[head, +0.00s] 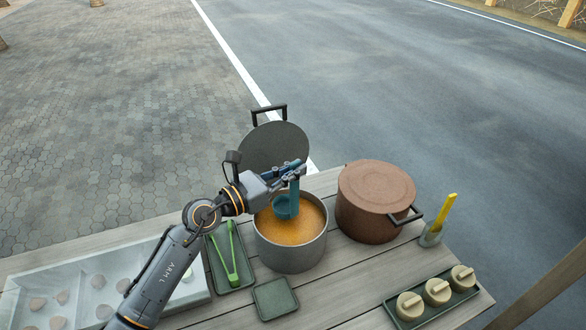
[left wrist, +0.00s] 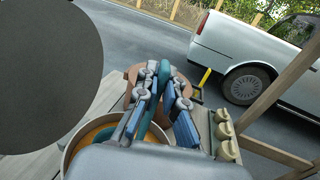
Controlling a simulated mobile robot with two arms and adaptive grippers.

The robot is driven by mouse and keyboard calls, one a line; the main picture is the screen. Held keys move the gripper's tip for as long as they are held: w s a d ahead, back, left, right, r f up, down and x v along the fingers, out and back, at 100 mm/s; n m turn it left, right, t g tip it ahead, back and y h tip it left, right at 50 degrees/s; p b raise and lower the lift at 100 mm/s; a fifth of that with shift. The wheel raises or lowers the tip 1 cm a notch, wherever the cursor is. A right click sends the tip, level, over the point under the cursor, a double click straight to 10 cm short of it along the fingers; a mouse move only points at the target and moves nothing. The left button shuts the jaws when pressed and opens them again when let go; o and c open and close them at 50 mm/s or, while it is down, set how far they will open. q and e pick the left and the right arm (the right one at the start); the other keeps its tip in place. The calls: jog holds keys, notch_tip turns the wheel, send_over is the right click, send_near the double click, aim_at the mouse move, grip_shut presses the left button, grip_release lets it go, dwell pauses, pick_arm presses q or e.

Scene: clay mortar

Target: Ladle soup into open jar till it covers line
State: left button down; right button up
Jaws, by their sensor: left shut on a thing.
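A grey pot (head: 290,262) of orange soup (head: 287,232) stands on the slatted table. My left gripper (head: 292,172) is shut on the upright handle of a teal ladle (head: 294,190) above the pot. The ladle's bowl is over the soup, inside the rim; I cannot tell if it touches the soup or holds any. In the left wrist view the gripper's fingers (left wrist: 164,100) close around the teal handle (left wrist: 150,108), with the soup (left wrist: 92,132) below. Three pale jars (head: 437,291) with tan tops stand at the right. I cannot make out an open jar. My right gripper is not in view.
A round dark lid (head: 274,146) stands upright behind the pot. A brown pot (head: 375,200) is close on its right, then a cup with a yellow utensil (head: 443,212). Green tongs (head: 232,258) and a small empty tray (head: 275,299) lie in front; a pale crate (head: 80,265) is left.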

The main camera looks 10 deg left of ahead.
aim_at(290, 192)
pick_arm(q)
jog(key=shift+f+b, duration=2.4)
jog(key=shift+f, duration=0.8)
jog(key=shift+r, duration=0.15)
notch_tip(290, 192, up, 11)
jog(key=p, duration=1.1)
